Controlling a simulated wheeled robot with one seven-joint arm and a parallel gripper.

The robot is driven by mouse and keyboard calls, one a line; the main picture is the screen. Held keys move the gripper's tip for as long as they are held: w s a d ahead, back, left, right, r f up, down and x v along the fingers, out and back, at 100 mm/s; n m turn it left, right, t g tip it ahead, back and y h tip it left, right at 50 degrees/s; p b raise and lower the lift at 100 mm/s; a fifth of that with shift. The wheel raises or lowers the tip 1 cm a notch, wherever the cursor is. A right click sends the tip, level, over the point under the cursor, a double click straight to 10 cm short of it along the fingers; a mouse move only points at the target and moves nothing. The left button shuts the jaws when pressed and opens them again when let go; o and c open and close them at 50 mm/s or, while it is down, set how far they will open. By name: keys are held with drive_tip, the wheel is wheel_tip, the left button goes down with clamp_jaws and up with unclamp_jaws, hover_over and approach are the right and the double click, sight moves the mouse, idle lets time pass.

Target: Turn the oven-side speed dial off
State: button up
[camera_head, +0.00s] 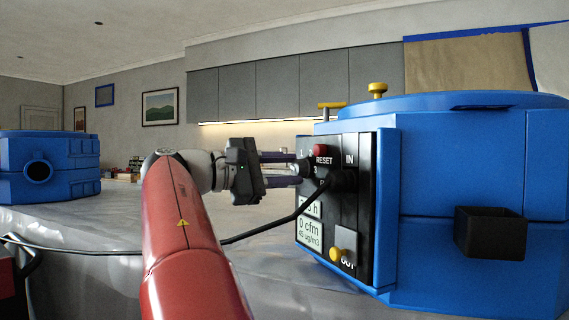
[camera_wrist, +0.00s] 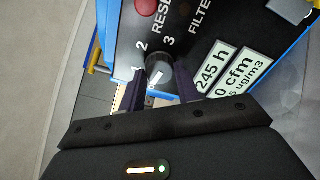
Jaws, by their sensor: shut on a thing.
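The speed dial (camera_wrist: 160,66) is a dark round knob with a white mark, on the black control panel (camera_wrist: 210,12) of the blue machine on the right. The numbers 1, 2 and 3 are printed around it. My gripper (camera_wrist: 158,88) is shut on the dial, with one finger on each side. In the head view my gripper (camera_head: 297,168) reaches the panel from the left, and the fingers partly hide the dial. I cannot tell for certain which number the mark points to.
A red RESET button (camera_head: 320,150) sits close above the dial. A black cable (camera_head: 268,229) plugs into the panel beside my fingers. A yellow knob (camera_head: 337,254) is low on the panel. Another blue machine (camera_head: 70,165) stands far left. Plastic-like sheeting (camera_head: 95,235) covers the surface below.

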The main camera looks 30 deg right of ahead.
drive_tip(key=shift+f+n+p, duration=0.1)
drive_tip(key=shift+n+p, duration=0.2)
drive_tip(key=shift+n, duration=0.9)
drive_tip(key=o, duration=1)
drive_tip(key=shift+c, duration=0.2)
drive_tip(key=a, duration=0.8)
drive_tip(key=shift+w, duration=0.15)
drive_tip(key=shift+d, duration=0.1)
